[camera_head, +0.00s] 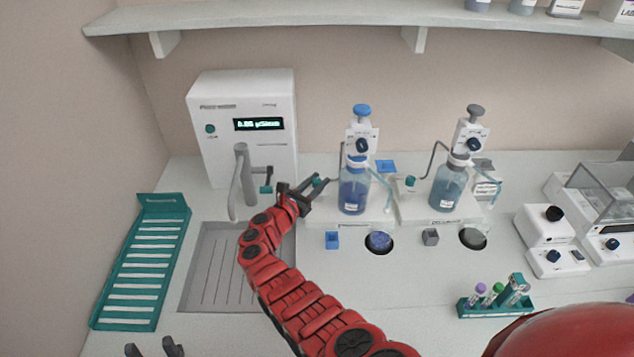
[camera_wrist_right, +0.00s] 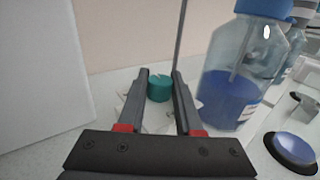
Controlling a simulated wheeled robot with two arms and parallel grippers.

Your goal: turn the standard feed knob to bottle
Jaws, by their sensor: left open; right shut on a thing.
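A small teal knob (camera_head: 317,182) stands at the left side of the left bottle station, beside the bottle of blue liquid (camera_head: 354,190). My right gripper (camera_head: 311,188) is at this knob, its fingers shut on it. In the right wrist view the knob (camera_wrist_right: 159,88) shows between the fingertips, with a pale line on top. The blue bottle (camera_wrist_right: 226,98) stands just to the right there. The knob's position marks are too small to read. My left gripper (camera_head: 154,348) shows only its dark fingertips at the bottom left edge, open and apart.
A second teal knob (camera_head: 410,181) stands by the grey-topped bottle (camera_head: 449,188). A white meter box (camera_head: 243,120), a grey tap (camera_head: 239,180) and a sink (camera_head: 210,275) lie left of my right gripper. A teal rack (camera_head: 142,262) is further left. Free counter lies in front.

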